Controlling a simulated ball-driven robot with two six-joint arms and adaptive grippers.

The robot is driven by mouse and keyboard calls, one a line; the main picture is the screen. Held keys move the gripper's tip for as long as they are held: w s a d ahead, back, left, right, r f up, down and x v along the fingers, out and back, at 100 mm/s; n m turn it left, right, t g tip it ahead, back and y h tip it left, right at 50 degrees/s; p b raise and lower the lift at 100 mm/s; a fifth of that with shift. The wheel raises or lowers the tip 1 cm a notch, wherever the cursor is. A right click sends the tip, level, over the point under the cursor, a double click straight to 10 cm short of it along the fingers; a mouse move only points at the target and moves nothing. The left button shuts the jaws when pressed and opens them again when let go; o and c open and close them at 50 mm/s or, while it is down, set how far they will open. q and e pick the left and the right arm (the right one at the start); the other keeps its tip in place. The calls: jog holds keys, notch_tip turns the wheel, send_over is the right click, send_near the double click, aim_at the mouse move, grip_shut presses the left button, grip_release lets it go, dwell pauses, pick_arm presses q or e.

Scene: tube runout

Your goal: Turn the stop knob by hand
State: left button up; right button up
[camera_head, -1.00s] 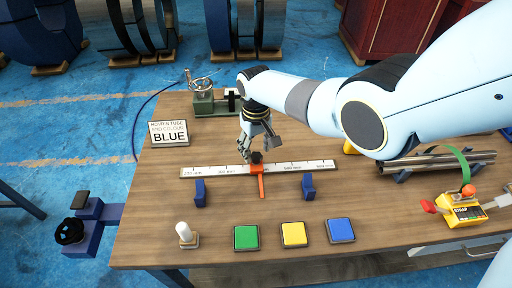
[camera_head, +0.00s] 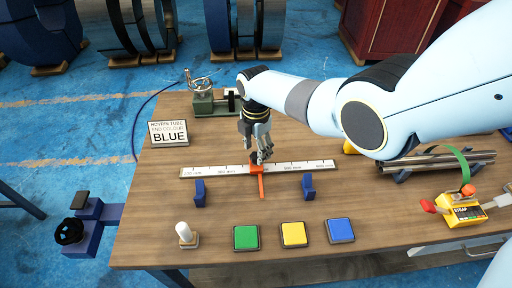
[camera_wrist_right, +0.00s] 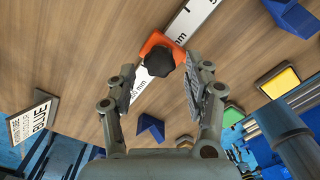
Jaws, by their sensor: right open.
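The stop is an orange block with a black lobed knob on top. In the wrist view the black knob (camera_wrist_right: 158,60) sits on the orange stop (camera_wrist_right: 163,42), which straddles the white ruler. In the head view the orange stop (camera_head: 261,185) stands on the ruler (camera_head: 215,172) near its middle, its arm pointing toward the front edge. My right gripper (camera_head: 261,155) points down over the stop and hides most of the knob. In the wrist view my right gripper (camera_wrist_right: 160,82) is open, with one finger on each side of the knob, apart from it. My left gripper is not in view.
Two blue supports (camera_head: 200,193) (camera_head: 308,187) stand in front of the ruler. Green, yellow and blue pads (camera_head: 340,230) and a white peg (camera_head: 184,233) lie near the front edge. A sign (camera_head: 169,133) reads BLUE. Tubes (camera_head: 430,162) lie in a rack at right.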

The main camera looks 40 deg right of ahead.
jog(key=n, duration=0.3)
jog(key=shift+f, duration=0.1)
jog(key=shift+f+b, duration=0.95)
jog(key=shift+c, duration=0.2)
